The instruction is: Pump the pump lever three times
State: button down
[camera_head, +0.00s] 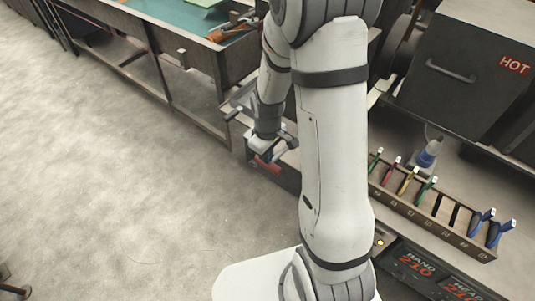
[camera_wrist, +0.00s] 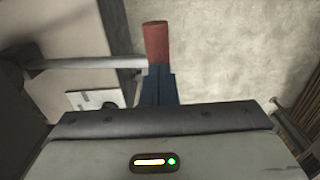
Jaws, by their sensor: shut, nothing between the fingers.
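The pump lever shows in the wrist view as a grey rod (camera_wrist: 85,63) from the left with a red grip (camera_wrist: 156,41) at its end. My gripper (camera_wrist: 158,72) is shut and empty, its dark blue fingers pointing at the base of the red grip. The fingertips overlap the lever's end in this view; I cannot tell whether they touch. In the head view the red grip (camera_head: 267,163) shows just below my gripper (camera_head: 272,150), beside the bench front. My arm hides much of the pump.
A tool rack (camera_head: 430,205) with several coloured pliers stands at the right, near a spray bottle (camera_head: 428,154). A dark box marked HOT (camera_head: 465,70) is behind it. A table with a teal top (camera_head: 180,25) is at the back.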

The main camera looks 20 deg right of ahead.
jog(key=shift+f, duration=0.35)
notch_tip(320, 180, down, 12)
jog(key=a+b, duration=0.1)
jog(key=b, duration=1)
jog(key=s+a+r, duration=0.2)
jog(key=r, duration=0.4)
jog(key=s+a+r+p, duration=0.1)
jog(key=s+a+r, duration=0.1)
jog(key=r, duration=0.4)
jog(key=shift+s+a+r, duration=0.3)
jog(key=shift+a, duration=0.1)
jog(key=shift+p, duration=0.3)
